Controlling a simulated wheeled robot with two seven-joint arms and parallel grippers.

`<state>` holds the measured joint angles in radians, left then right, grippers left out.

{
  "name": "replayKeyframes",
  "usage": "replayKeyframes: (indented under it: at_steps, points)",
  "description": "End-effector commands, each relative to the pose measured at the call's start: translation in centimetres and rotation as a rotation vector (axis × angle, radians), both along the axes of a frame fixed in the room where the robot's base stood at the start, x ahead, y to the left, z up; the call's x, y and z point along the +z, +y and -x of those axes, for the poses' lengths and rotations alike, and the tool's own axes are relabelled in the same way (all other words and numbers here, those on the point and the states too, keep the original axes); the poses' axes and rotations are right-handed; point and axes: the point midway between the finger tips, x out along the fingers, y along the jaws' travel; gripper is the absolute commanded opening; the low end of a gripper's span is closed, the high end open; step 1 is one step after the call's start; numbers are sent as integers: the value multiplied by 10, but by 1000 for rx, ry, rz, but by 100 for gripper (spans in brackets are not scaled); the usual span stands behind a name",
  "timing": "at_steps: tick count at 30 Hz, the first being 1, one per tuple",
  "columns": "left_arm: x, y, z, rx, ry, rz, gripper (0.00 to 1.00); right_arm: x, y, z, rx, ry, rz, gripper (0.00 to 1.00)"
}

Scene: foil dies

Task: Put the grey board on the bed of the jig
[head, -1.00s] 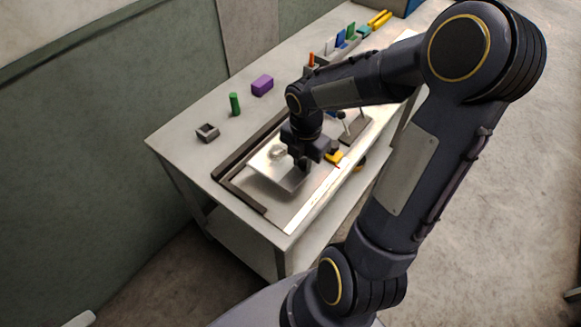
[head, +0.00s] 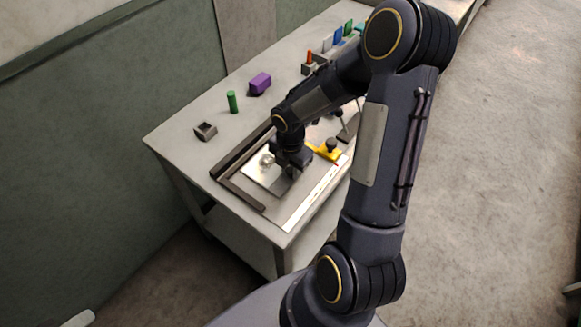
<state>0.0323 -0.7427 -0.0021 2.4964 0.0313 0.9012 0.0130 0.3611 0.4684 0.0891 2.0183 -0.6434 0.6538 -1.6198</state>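The grey board (head: 258,181) is a thin, shiny plate, lying low over the bed of the jig (head: 285,212), inside the corner of its dark rails (head: 240,196). I cannot tell whether it rests flat on the bed or sits just above it. My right gripper (head: 288,172) points down at the board's right part and appears shut on it; the fingertips are mostly hidden by the gripper body. A pale round spot shows on the board beside the gripper. My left gripper is not in view.
A yellow clamp (head: 327,151) with a dark knob stands right of the gripper. On the table (head: 180,143) are a small grey open block (head: 206,131), a green cylinder (head: 232,102) and a purple block (head: 260,83). Coloured pieces stand in a rack (head: 333,48) at the back.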

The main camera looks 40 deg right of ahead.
Motion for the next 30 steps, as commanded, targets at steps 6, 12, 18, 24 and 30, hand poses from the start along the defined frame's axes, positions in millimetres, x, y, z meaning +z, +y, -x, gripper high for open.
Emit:
replayKeyframes:
  at_steps: [6, 12, 18, 24, 30]
  points:
    - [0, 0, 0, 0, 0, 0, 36, 0, 0, 0, 0, 0, 0, 48]
    - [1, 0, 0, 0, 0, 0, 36, 1, 0, 0, 0, 0, 0, 48]
    - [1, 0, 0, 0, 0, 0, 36, 19, -1, -1, -2, -5, 3, 48]
    - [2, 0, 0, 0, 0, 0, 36, 62, -1, -1, -2, -7, 2, 48]
    - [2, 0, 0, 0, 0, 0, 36, 100, -1, 0, -1, -4, 1, 48]
